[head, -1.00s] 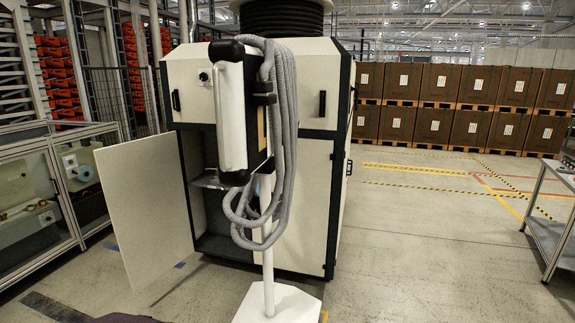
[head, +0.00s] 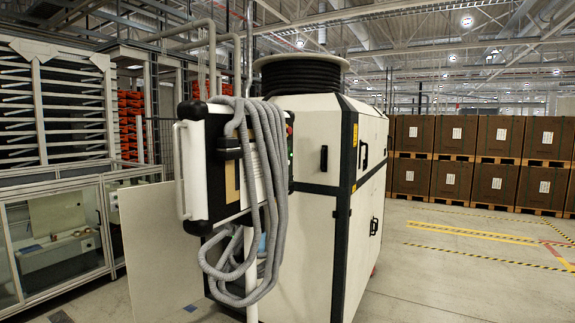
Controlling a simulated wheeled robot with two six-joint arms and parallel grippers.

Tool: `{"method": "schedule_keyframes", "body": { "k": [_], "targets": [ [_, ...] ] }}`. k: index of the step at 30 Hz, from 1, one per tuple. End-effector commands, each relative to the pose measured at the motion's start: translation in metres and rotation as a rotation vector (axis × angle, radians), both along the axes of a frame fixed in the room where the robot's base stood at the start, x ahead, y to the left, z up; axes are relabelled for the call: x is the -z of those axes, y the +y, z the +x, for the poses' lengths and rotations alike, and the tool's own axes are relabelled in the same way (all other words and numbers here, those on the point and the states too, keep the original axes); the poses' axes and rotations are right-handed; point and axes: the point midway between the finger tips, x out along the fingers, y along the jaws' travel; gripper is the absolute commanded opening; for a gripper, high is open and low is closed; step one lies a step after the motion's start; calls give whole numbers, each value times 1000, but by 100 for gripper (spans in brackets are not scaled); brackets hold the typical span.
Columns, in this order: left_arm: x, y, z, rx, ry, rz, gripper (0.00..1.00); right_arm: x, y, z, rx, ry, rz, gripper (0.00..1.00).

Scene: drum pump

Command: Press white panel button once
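A control panel box (head: 222,178) with black corner bumpers and a white side handle (head: 182,170) stands on a white post in front of the machine cabinet (head: 318,210). I see its side and back at an angle. A grey hose (head: 268,170) hangs in loops over it. A small green spot (head: 290,152) and a reddish spot show at the box's right edge, too small to make out. No white button can be made out; the box's far face is hidden from me. Neither of my grippers is in view.
A black coil (head: 302,76) sits on top of the cabinet. A white door panel (head: 150,245) stands open at the left, near glazed enclosures (head: 60,240). Stacked brown boxes (head: 455,160) line the back right. The floor (head: 440,275) at the right is clear.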

Motion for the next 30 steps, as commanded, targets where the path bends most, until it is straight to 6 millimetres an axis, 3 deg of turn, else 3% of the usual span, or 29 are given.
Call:
{"method": "schedule_keyframes", "body": {
  "k": [1, 3, 4, 30],
  "targets": [
    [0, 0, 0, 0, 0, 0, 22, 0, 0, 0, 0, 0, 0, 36],
    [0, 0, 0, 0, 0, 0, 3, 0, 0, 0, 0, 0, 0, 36],
    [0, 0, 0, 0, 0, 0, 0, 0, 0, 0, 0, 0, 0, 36],
    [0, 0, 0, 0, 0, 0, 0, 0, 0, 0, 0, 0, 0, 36]
  ]
}}
